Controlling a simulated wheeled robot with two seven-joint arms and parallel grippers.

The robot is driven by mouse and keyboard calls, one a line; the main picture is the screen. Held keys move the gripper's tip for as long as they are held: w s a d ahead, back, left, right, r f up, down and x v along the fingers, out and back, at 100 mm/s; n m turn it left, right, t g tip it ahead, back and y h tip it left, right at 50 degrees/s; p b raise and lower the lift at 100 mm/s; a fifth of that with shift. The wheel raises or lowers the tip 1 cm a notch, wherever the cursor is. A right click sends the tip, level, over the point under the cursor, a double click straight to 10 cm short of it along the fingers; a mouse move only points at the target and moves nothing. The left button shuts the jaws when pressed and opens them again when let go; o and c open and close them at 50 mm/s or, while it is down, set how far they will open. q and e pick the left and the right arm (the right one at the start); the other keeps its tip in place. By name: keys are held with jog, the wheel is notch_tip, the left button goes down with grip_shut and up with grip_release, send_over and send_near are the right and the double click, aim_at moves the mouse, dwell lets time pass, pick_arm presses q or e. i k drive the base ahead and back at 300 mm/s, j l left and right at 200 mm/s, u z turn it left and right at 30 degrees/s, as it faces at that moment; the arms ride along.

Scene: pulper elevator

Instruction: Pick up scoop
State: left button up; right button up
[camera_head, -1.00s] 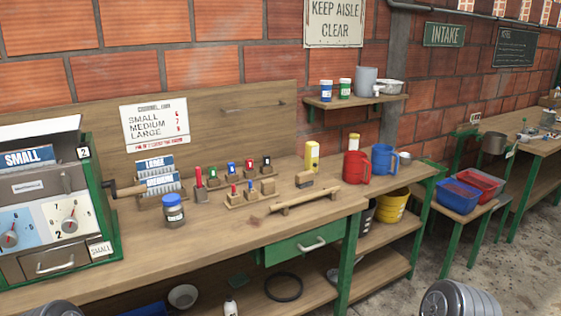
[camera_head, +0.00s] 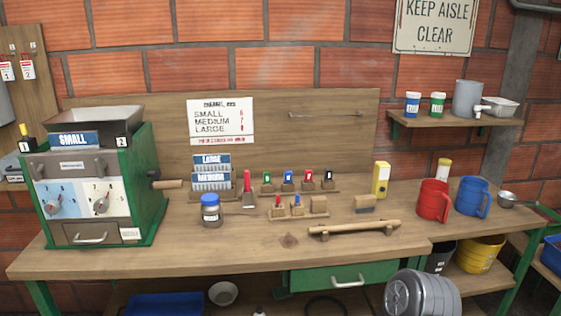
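A small metal scoop or ladle (camera_head: 508,201) lies at the right end of the wooden workbench (camera_head: 200,252), just right of the blue mug (camera_head: 471,197). Its round bowl faces left and its handle runs to the right. The red mug (camera_head: 432,202) stands left of the blue one. Neither of my grippers is in view, so their state does not show.
A green machine (camera_head: 147,195) stands on the bench's left end. A jar (camera_head: 211,211), several small stamps and a wooden bar (camera_head: 354,228) occupy the middle. A wall shelf (camera_head: 450,121) holds containers. The bench's front strip is clear.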

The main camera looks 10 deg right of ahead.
aim_at(506, 199)
jog(key=l+u, duration=0.1)
jog(key=l, duration=1.1)
jog(key=l+u, duration=0.15)
jog(key=l, duration=0.45)
jog(key=k+l, duration=0.1)
jog(key=l, duration=0.5)
jog(key=l+u, duration=0.15)
jog(key=l, duration=0.45)
jog(key=k+l+u, duration=0.1)
jog(key=l, duration=0.45)
jog(key=k+l, duration=0.1)
jog(key=l, duration=0.4)
jog(key=k+l, duration=0.1)
jog(key=l, duration=0.45)
